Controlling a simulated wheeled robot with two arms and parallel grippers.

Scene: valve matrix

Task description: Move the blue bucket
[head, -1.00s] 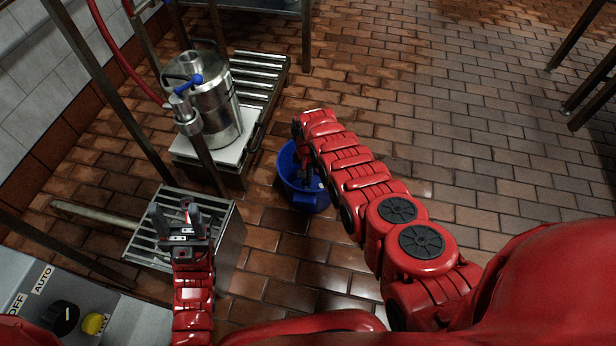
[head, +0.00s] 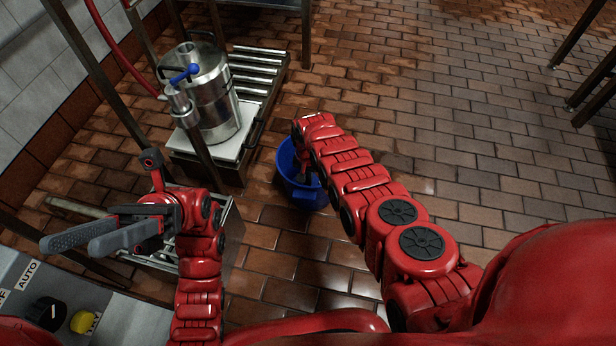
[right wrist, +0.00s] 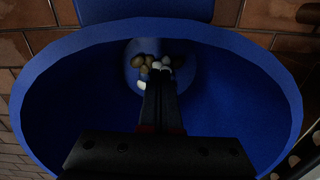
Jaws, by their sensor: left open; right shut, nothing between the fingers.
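The blue bucket (head: 308,198) stands on the tiled floor in the middle of the head view, partly covered by my right arm. In the right wrist view the bucket (right wrist: 55,95) fills most of the picture, with several brown and white pebble-like pieces (right wrist: 150,66) at its bottom. My right gripper (right wrist: 160,78) points down inside the bucket, its fingers shut together with nothing between them. Whether it touches the bucket wall I cannot tell. My left gripper (head: 78,242) is open and empty at the left of the head view, away from the bucket, fingers pointing left.
A steel vessel (head: 212,100) with a blue valve handle (head: 184,75) stands on a white-topped platform left of the bucket. Rollers (head: 262,72) lie behind it. A control panel (head: 75,300) with knobs is at the lower left.

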